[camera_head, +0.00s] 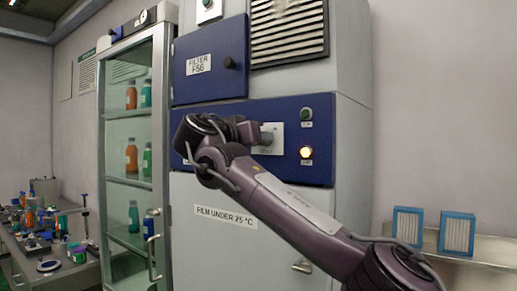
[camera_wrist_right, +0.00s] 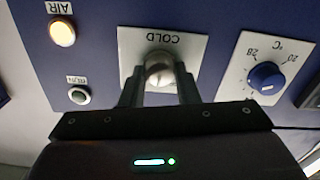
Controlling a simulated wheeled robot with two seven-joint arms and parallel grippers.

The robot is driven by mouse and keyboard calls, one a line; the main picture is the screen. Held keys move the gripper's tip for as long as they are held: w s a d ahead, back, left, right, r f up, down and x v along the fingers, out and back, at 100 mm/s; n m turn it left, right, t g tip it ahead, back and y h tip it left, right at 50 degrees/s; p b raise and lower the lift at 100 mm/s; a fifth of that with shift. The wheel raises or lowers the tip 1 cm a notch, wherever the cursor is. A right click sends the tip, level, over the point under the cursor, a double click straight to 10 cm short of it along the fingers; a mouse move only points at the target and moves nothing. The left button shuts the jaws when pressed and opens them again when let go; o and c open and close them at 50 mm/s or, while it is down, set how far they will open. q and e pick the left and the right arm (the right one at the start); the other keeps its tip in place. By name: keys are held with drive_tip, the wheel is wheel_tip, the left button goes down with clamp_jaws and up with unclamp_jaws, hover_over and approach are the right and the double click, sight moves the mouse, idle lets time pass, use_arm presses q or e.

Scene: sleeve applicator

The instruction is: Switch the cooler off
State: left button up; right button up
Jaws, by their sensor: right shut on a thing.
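The cooler's control is a rotary switch on a white plate marked COLD (camera_head: 275,140), set in the blue panel of a tall grey cabinet. In the right wrist view the picture is upside down and the metallic switch knob (camera_wrist_right: 159,70) sits between my two fingers. My right gripper (camera_wrist_right: 160,84) is shut on this knob; it also shows at the plate in the head view (camera_head: 257,133). The fingers hide part of the knob, and I cannot tell its exact setting. My left gripper is not in view.
A lit AIR lamp (camera_wrist_right: 62,32) and a dark button (camera_wrist_right: 79,95) sit beside the plate. A blue temperature dial (camera_wrist_right: 266,77) is on its other side. A glass cabinet (camera_head: 130,160) with bottles stands left. A cluttered table (camera_head: 85,275) is at far left.

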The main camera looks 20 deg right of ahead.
drive_tip(key=n+b, duration=0.1)
drive_tip(key=n, duration=0.8)
drive_tip(key=shift+w+a, duration=0.1)
drive_tip(key=shift+n, duration=0.3)
idle(0.4)
drive_tip(key=o, duration=1)
drive_tip(key=shift+c, duration=0.2)
drive_tip(key=shift+f, duration=0.1)
